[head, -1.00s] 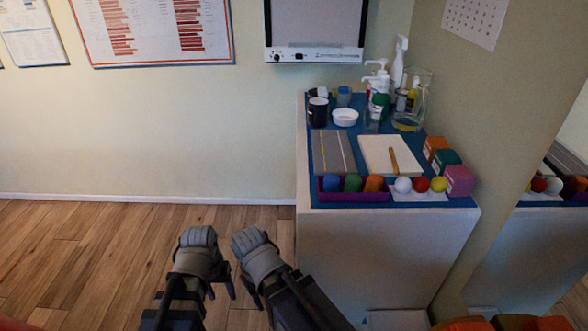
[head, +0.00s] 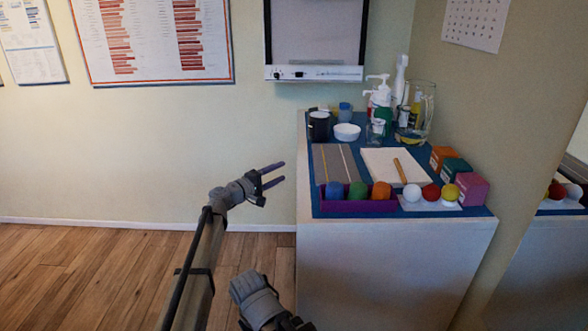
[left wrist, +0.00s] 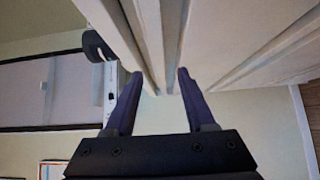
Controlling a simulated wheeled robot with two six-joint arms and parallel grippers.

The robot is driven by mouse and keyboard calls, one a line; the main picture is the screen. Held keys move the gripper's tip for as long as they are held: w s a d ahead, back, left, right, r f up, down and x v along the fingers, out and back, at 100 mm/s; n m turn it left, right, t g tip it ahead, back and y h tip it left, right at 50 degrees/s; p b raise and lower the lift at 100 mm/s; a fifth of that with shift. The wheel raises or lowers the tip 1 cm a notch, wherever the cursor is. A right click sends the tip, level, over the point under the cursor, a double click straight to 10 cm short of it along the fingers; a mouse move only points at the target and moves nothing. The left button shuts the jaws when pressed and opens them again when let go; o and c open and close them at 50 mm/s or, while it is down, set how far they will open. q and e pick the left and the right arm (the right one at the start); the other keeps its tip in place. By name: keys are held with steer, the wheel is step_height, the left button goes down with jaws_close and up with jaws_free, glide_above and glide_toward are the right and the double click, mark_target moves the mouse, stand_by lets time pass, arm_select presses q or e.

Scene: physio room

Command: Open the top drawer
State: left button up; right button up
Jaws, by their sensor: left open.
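A white cabinet (head: 385,265) with a blue top stands right of centre in the head view. Its drawer fronts face left, away from the head camera, so the top drawer cannot be made out there. In the left wrist view, pale panels with long gaps (left wrist: 215,35) run close ahead of the fingers; I cannot tell which one is the top drawer. My left gripper (head: 283,173) is open and empty, its fingers pointing at the cabinet's left side. It also shows in the left wrist view (left wrist: 160,73). My right arm is low at the bottom centre; its fingers are not clear.
The cabinet top holds a black mug (head: 319,126), a white bowl (head: 346,132), bottles, a glass jug (head: 418,110), a purple tray (head: 358,206) with coloured rolls, small balls and boxes. A wall stands behind. The wooden floor (head: 90,265) on the left is clear.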

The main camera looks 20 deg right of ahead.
arm_select(q)
steer(key=shift+w+r, duration=0.1)
steer(key=shift+w, duration=0.05)
steer(key=x, duration=0.7)
steer(key=shift+d, duration=0.35)
steer(key=shift+w, duration=0.15)
steer(key=shift+c, duration=0.2)
jaws_close()
steer(key=shift+s, duration=0.2)
stand_by(0.6)
